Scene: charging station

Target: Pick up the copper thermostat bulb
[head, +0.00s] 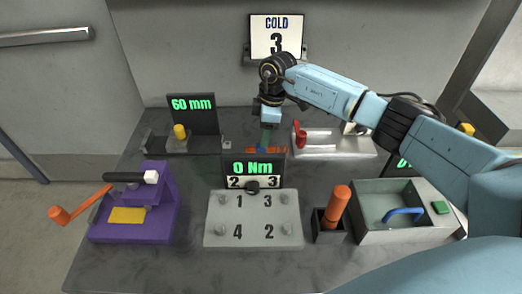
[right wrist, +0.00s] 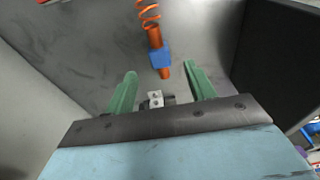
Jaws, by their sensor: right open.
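The copper thermostat bulb (right wrist: 155,38) is an orange-copper rod with a blue collar (right wrist: 160,57) and a coil (right wrist: 148,14) at its upper end in the right wrist view. In the head view, only orange and blue bits of it (head: 252,150) show low behind the 0 Nm display. My right gripper (right wrist: 160,71), with green fingers, is open and empty. The lower end of the bulb appears between its fingertips, with a gap on both sides. In the head view the right gripper (head: 268,138) points down behind the display, its fingertips partly hidden. My left gripper is not in view.
The 0 Nm display (head: 253,168) stands just in front of the right gripper. A grey numbered plate (head: 253,232), purple press (head: 165,215), orange-handled tool (head: 337,205) and open grey tray (head: 375,237) fill the front. A red-handled fixture (head: 335,145) stands right of the gripper.

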